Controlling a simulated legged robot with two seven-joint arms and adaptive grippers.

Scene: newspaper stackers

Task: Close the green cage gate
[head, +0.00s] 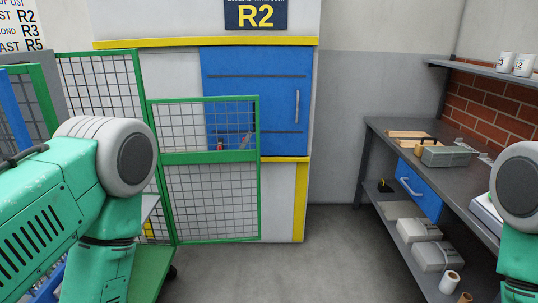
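The green cage gate (211,158) is a green-framed wire mesh panel in the middle left of the head view. It stands swung out to the right of the green cage (103,82), in front of the blue door. A green bar crosses its middle, with small red parts (220,147) just above the bar. My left arm covers much of the cage's lower front. My left and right arms show at the left and right edges, but neither gripper is in the picture.
A blue door (262,75) under the R2 sign (255,14) is behind the gate. A grey workbench (400,130) with a blue drawer (420,190) and boxes below stands at right. A shelf (470,68) with mugs hangs above it. Grey floor (320,255) is clear between gate and bench.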

